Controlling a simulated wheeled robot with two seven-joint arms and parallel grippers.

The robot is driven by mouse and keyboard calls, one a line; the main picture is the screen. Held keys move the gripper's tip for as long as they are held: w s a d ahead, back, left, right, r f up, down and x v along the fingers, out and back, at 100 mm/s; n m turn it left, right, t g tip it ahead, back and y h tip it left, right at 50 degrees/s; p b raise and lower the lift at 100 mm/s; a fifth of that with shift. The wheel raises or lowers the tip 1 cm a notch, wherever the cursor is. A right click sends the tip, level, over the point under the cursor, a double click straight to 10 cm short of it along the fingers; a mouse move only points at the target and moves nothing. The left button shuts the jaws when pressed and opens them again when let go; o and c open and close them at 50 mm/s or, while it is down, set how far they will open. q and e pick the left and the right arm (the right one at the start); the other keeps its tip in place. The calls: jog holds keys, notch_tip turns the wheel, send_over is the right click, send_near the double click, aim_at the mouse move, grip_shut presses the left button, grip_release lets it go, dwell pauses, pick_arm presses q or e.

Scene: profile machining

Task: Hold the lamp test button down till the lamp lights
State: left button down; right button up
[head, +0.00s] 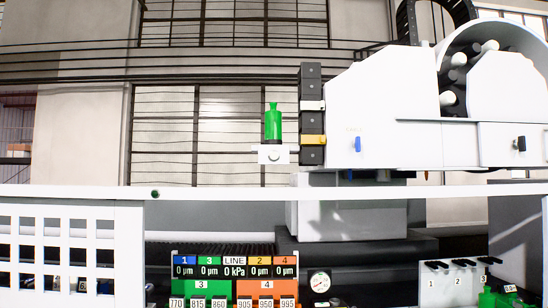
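I cannot make out a labelled lamp test button. Candidates are a small blue piece (358,144) on the white machine housing, a black knob (520,144) at its right, and a small dark round piece (155,194) on the white rail. A green bottle-shaped piece (273,124) stands upright on a small white bracket (264,155); I cannot tell whether it is a lamp. No lamp can be clearly picked out as lit. Neither of my grippers is in view.
A white rail (230,193) crosses the view. Below it are a display panel (234,262) reading zeros, a round gauge (320,282) and a white box numbered 1 to 3 (445,284). A white perforated guard (128,255) stands at left. The white machine housing (390,110) fills the right.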

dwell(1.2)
